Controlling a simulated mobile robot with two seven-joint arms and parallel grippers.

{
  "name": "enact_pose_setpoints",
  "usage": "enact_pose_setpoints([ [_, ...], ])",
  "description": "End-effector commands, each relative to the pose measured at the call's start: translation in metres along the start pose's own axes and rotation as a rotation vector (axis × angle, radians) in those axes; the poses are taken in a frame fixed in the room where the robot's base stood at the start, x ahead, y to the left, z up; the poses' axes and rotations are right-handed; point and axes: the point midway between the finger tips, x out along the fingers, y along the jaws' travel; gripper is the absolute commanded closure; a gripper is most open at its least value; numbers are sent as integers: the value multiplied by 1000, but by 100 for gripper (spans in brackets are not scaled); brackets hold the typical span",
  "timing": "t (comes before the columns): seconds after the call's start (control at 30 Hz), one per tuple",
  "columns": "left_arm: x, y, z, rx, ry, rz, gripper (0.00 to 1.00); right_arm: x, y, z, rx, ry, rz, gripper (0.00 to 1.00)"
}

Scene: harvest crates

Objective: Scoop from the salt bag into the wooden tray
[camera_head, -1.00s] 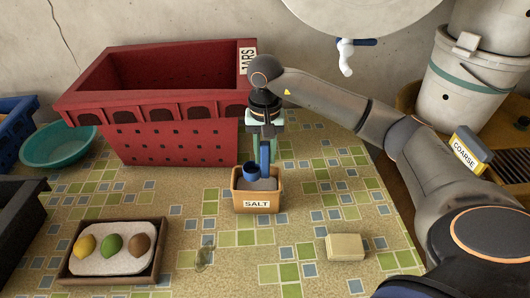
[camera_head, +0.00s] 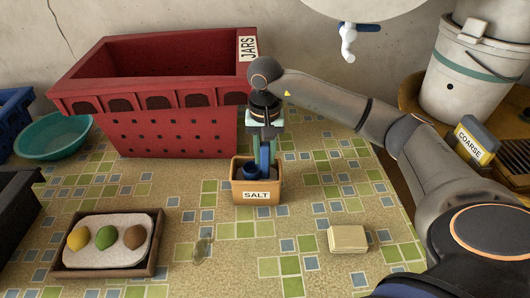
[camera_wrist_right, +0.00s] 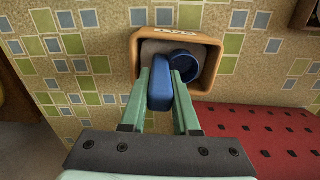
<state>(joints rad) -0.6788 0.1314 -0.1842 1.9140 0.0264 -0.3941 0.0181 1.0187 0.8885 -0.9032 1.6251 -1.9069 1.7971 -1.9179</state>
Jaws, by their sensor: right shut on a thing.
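The salt bag (camera_head: 257,195) is a small tan open box labelled SALT, standing on the tiled table with greyish salt inside. My right gripper (camera_head: 265,150) is above it, pointing down, shut on the handle of a blue scoop (camera_head: 251,180). The scoop's round cup is down inside the salt bag; the right wrist view shows the cup (camera_wrist_right: 184,64) against the salt. The wooden tray (camera_head: 157,254) lies at the front left, with a white bed of salt and a yellow, a green and a brown fruit on it. My left gripper does not show.
A large red crate (camera_head: 170,135) labelled JARS stands behind the salt bag. A teal bowl (camera_head: 52,138) is at the left. A pale block (camera_head: 347,239) lies at the front right. The table between salt bag and tray is mostly clear.

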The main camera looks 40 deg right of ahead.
Motion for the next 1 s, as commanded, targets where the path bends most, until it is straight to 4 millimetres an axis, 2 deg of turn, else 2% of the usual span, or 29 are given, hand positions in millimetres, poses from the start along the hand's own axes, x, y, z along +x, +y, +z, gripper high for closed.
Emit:
enact_pose_setpoints([
  [0.13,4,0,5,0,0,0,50,8,0,0,1,0,0,100],
  [0.33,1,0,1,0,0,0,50,2,0,0,1,1,-1,100],
  [1.0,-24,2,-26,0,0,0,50,-52,0,0,0,1,-1,100],
])
